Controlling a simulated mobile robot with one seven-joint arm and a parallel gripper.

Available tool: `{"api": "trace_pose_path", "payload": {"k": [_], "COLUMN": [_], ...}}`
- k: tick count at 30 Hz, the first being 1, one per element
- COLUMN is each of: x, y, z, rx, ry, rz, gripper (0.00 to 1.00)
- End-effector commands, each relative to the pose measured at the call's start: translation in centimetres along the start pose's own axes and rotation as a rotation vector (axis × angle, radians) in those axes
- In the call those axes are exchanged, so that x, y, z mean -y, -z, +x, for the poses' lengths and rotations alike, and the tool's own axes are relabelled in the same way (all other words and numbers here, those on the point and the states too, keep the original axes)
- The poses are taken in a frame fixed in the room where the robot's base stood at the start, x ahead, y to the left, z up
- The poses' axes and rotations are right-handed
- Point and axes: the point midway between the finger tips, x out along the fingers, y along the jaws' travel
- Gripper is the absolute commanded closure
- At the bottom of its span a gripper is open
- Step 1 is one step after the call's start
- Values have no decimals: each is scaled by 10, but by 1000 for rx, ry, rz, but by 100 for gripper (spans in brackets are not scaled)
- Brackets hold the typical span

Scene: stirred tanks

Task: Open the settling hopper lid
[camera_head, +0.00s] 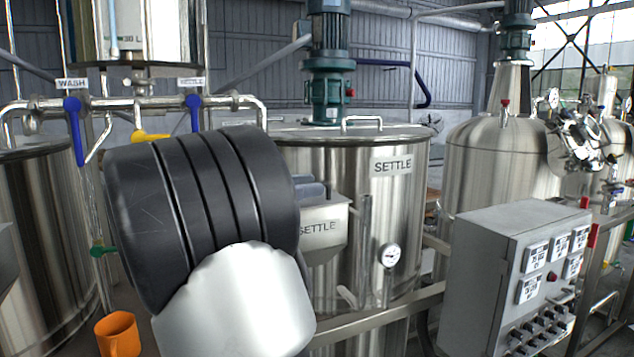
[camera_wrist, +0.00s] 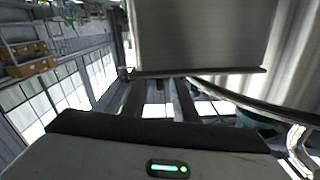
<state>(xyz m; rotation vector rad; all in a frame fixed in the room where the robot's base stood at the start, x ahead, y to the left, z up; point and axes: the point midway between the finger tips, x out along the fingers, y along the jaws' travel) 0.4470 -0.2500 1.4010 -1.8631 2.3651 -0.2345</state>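The settling hopper (camera_head: 321,231), a small grey metal box marked SETTLE, is on the front of the steel tank marked SETTLE (camera_head: 395,200). Its top edge looks flat, and I see no raised lid. My dark forearm hides its left side. A blue-grey block just above the hopper's top may be part of my gripper. In the wrist view a broad metal panel (camera_wrist: 205,38) with a dark lower edge fills the upper middle. My gripper (camera_wrist: 158,98) reaches up to that edge. Its fingertips are hidden there, so I cannot tell whether they touch or hold anything.
A grey control box (camera_head: 500,270) with several labels and knobs stands at the right. A round gauge (camera_head: 390,255) and a steel rail (camera_head: 380,318) are near the hopper. An orange mug (camera_head: 118,335) is at the lower left. Pipes with blue-handled valves (camera_head: 74,125) run behind my arm.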

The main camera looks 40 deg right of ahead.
Motion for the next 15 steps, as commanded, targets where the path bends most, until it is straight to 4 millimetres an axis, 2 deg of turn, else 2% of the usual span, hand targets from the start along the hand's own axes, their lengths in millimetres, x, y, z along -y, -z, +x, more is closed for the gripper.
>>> {"api": "trace_pose_path", "payload": {"k": [3,6,15], "x": [0,0,0], "y": [1,0,-1], "z": [18,26,33], "rx": [0,0,1], "ry": [-1,-1,0], "rz": [-1,-1,-1], "gripper": [74,74,74]}}
